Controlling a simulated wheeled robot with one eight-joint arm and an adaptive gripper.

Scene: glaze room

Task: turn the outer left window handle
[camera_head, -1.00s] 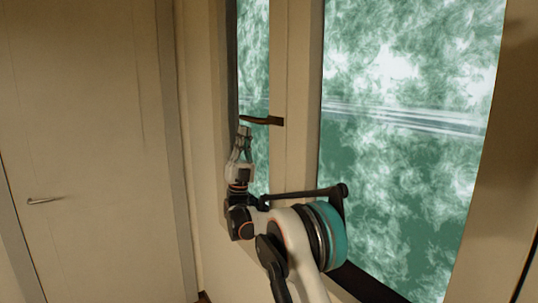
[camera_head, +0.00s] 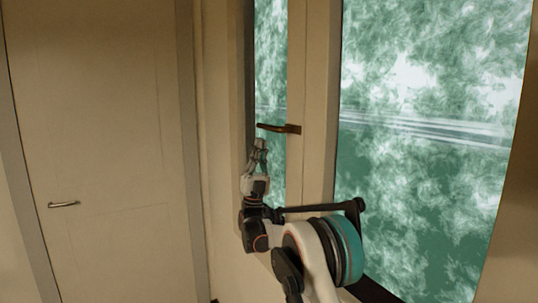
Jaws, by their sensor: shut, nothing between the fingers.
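The outer left window handle (camera_head: 278,128) is a dark bronze lever on the pale post between the narrow left pane and the wide right pane. It lies about level, with its free end pointing left across the narrow pane. My gripper (camera_head: 259,143) is just below the free end of the handle, with its fingers pointing up. The fingers are shut and hold nothing. A small gap shows between the fingertips and the handle; the depth between them is hard to tell.
A pale door (camera_head: 100,150) with a silver lever (camera_head: 64,204) stands at the left. The wide window pane (camera_head: 430,140) fills the right, and the narrow pane (camera_head: 270,60) is behind my gripper.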

